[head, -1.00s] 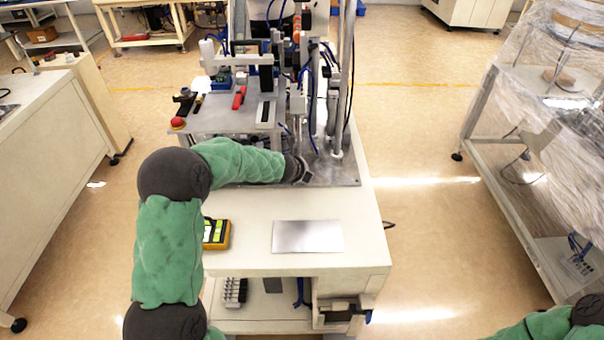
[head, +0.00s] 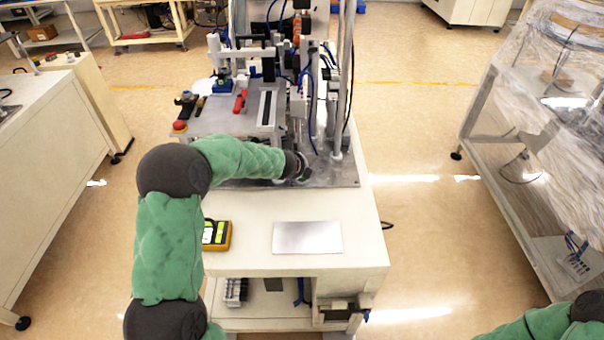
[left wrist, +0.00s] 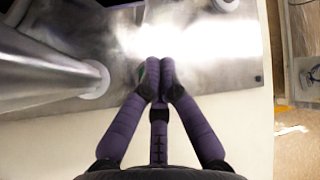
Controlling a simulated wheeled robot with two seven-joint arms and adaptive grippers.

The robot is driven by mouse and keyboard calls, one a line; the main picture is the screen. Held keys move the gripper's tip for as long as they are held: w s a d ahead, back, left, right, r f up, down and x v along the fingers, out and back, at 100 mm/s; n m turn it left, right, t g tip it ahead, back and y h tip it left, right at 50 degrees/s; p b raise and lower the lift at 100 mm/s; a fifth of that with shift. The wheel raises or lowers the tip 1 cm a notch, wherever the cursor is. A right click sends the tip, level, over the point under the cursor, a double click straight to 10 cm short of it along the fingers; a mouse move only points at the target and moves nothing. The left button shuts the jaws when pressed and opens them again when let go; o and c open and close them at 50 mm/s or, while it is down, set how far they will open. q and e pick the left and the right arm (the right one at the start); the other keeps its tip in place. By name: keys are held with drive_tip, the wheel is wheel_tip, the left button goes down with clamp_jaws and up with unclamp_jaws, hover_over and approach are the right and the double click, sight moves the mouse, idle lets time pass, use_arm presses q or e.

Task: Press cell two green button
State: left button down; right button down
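My left gripper (head: 302,170) reaches over the metal plate (head: 344,176) of the bench machine, near its front edge. A small green sliver (left wrist: 142,73) shows beside the left fingertip, low at the plate. It may be the green button, but the fingers hide most of it, and I cannot tell whether they touch it. My right arm shows only at the lower right of the head view; its gripper is out of frame.
A red knob (head: 179,126) sits at the machine's left corner. Metal posts (left wrist: 50,75) rise left of the fingers. A yellow handheld device (head: 217,235) and a bare metal sheet (head: 308,237) lie on the white bench front. A wrapped rack (head: 540,130) stands at right.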

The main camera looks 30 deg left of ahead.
use_arm(q)
drive_tip(key=shift+r+p, duration=1.65)
drive_tip(key=shift+r, duration=0.45)
wheel_tip(320, 180, up, 9)
drive_tip(key=p, duration=0.8)
